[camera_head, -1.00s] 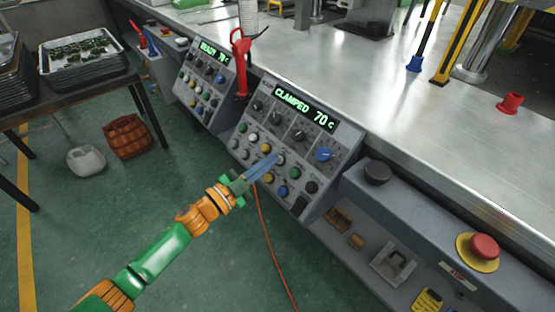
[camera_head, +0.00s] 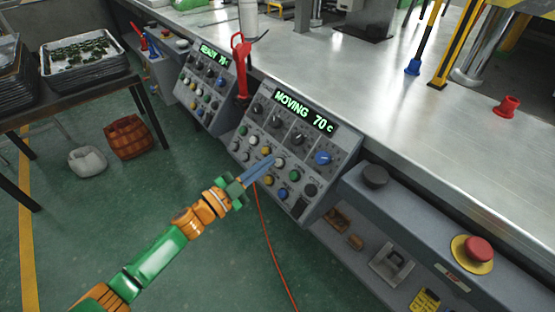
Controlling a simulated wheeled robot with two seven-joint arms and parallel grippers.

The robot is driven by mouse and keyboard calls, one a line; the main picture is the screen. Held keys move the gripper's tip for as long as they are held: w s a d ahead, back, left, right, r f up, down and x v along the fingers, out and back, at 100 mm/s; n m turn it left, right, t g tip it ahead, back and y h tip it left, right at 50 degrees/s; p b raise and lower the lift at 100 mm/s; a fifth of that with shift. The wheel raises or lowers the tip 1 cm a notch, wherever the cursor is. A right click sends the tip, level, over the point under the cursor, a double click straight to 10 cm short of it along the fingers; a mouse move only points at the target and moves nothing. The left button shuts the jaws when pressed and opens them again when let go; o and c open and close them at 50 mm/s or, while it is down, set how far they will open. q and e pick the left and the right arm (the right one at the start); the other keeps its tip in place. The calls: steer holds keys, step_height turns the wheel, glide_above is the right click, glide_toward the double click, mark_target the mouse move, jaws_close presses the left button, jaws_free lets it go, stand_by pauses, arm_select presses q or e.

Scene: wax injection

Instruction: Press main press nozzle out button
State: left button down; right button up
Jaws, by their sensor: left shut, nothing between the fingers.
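The main press control panel (camera_head: 330,145) slopes under the front edge of the metal press table. Its display (camera_head: 304,110) reads "MOVING 70 c" in green. Below the display are dark knobs, a blue knob (camera_head: 323,158) and rows of small coloured buttons. My left gripper (camera_head: 270,162) reaches up from the lower left, its blue fingers shut and empty. The fingertips are at the panel's button area, just beside a pale button (camera_head: 280,162). I cannot tell whether they touch it. The button labels are too small to read. My right gripper is not in view.
A second panel (camera_head: 203,85) reading "READY" stands further left. A red-handled tool (camera_head: 241,65) hangs between the panels. A red emergency button (camera_head: 478,248) is at the lower right. An orange cable (camera_head: 268,245) hangs down to the green floor. A rack table with trays stands at the left.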

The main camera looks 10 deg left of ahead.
arm_select(q)
steer(key=s+a+r+p, duration=0.1)
steer(key=p, duration=0.1)
steer(key=s+a+r+p, duration=0.1)
steer(key=s+r+p, duration=0.1)
steer(key=shift+a+r, duration=0.1)
steer(key=shift+a, duration=0.05)
stand_by(0.8)
